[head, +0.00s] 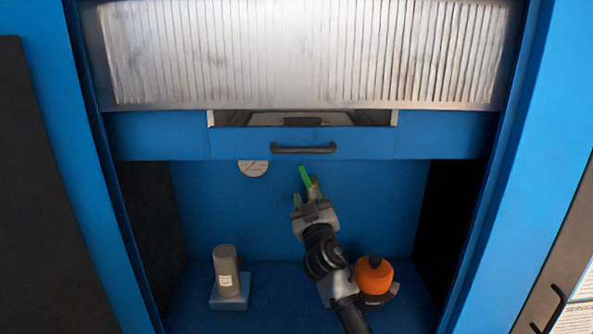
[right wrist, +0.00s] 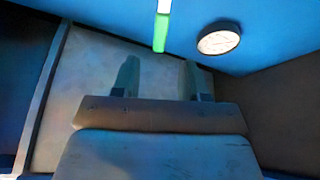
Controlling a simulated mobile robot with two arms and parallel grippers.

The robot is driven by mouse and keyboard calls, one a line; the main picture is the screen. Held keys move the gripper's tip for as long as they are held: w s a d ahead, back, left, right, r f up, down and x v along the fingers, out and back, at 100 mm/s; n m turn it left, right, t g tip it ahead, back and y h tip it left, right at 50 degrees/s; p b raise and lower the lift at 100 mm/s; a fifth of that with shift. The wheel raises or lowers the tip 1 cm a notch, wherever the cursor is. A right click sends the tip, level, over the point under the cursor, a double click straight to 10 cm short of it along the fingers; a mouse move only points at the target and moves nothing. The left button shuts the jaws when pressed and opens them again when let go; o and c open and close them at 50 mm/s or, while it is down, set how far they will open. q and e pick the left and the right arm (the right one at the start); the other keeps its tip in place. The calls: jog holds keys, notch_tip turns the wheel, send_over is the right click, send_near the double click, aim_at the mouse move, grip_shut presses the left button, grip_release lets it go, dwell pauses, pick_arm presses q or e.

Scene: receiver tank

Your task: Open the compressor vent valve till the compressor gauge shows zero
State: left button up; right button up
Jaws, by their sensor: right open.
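A green valve handle (head: 305,177) shows on the blue back wall of the recess, just under the drawer. It also shows in the right wrist view as a green and white bar (right wrist: 160,32). A round white gauge (head: 254,169) is left of it, its top cut off by the drawer front; in the right wrist view the gauge dial (right wrist: 219,41) is too blurred to read. My right gripper (head: 308,194) is open in front of the handle. In the right wrist view its fingers (right wrist: 160,75) stand apart, with the handle beyond them and no contact visible. My left gripper is out of view.
A blue drawer (head: 230,144) with a black handle sits open above the recess. A grey cylinder (head: 226,266) on a blue block stands at the lower left. An orange rounded object (head: 373,275) stands at the lower right, close beside my right arm. Dark side walls bound the recess.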

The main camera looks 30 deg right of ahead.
aim_at(304, 176)
jog(key=x, duration=0.8)
jog(key=shift+w+d, duration=0.15)
jog(key=shift+w, duration=0.15)
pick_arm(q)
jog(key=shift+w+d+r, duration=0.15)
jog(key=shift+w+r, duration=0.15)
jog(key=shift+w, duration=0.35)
pick_arm(e)
jog(key=shift+w+d+r, duration=0.25)
jog(key=shift+w+r, duration=0.05)
jog(key=shift+w, duration=0.3)
jog(key=shift+c, duration=0.4)
grip_shut()
